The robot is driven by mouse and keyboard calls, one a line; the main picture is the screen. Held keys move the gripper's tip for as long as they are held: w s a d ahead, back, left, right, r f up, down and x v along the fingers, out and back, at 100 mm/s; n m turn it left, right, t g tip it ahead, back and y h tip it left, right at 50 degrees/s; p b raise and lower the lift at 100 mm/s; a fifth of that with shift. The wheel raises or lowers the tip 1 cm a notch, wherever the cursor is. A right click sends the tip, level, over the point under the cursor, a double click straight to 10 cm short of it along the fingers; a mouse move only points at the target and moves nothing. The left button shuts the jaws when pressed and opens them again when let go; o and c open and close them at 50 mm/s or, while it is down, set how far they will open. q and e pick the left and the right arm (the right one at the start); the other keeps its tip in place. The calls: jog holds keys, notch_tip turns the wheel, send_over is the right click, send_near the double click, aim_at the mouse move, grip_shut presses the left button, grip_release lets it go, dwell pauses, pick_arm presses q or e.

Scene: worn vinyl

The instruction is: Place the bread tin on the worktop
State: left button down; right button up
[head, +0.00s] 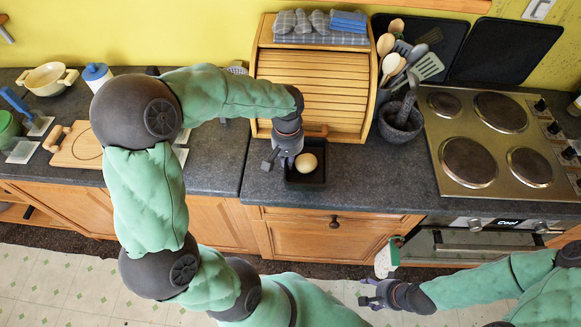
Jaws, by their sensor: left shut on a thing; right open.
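My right gripper (372,293) is open and empty, low in front of the cabinets at the lower right.
The wooden bread box (312,90) stands behind the tin. A mortar (401,122) and utensils are right of it, then the hob (490,145). A green-and-white object (386,259) is just above my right gripper. A wooden board (78,147) lies left. Worktop right of the tin is clear.

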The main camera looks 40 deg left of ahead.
pick_arm(q)
jog(key=shift+w+f, duration=0.45)
jog(key=shift+f, duration=0.05)
jog(key=shift+w+f+b, duration=0.2)
jog(key=shift+f+b, duration=0.35)
jog(key=shift+f, duration=1.15)
jog(key=shift+f, duration=0.15)
jog(key=c, duration=1.4)
grip_release()
jog(key=shift+r, duration=0.3)
notch_tip(320, 180, up, 12)
jog(key=p, duration=0.2)
jog(key=shift+s+f+p, duration=0.1)
jog(key=shift+f+p, duration=0.1)
jog(key=shift+p, duration=0.2)
